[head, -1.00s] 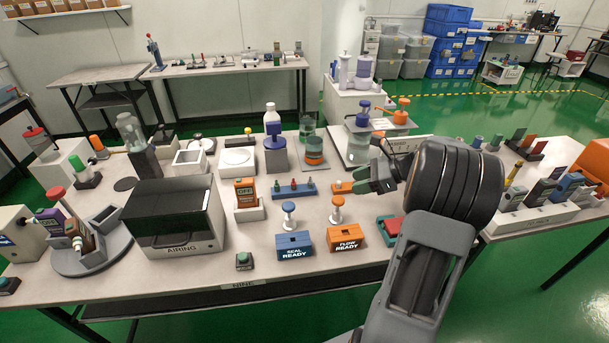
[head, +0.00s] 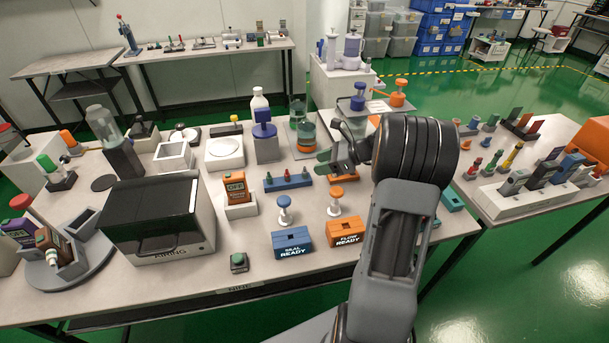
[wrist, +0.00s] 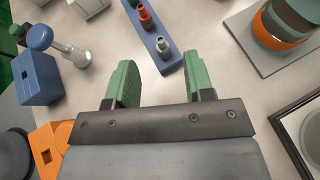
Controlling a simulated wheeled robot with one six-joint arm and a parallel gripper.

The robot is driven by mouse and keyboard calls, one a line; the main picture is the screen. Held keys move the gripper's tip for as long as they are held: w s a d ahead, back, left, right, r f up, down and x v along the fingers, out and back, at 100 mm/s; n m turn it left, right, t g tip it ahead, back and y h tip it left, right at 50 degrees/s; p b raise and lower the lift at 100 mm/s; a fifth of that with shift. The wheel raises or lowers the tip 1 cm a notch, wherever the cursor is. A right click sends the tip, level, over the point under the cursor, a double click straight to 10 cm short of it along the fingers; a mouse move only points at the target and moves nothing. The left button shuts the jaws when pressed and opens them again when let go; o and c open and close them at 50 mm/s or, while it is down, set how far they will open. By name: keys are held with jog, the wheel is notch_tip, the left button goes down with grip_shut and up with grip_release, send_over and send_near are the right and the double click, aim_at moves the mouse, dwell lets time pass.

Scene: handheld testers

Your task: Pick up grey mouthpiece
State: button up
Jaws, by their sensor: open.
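The grey mouthpiece (wrist: 162,45) stands at the near end of a blue rack (wrist: 158,62) in the wrist view. A red one (wrist: 145,17) stands beyond it. In the head view the rack (head: 287,183) lies mid-table, with the grey mouthpiece (head: 305,173) small at its right end. My gripper (head: 327,162) is just right of the rack, with its green fingers apart and nothing between them. In the wrist view my gripper (wrist: 158,72) has its fingertips either side of the rack's near end, with the mouthpiece ahead of the gap.
An orange-and-green round stack (wrist: 285,27) is on the right. An orange FLOW READY box (head: 345,231) sits in front of my gripper in the head view.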

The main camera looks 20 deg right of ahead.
aim_at(305, 174)
jog(key=shift+b+x, duration=0.45)
jog(key=shift+x, duration=2.15)
jog(key=shift+w, duration=0.1)
jog(key=shift+c, duration=0.2)
grip_shut()
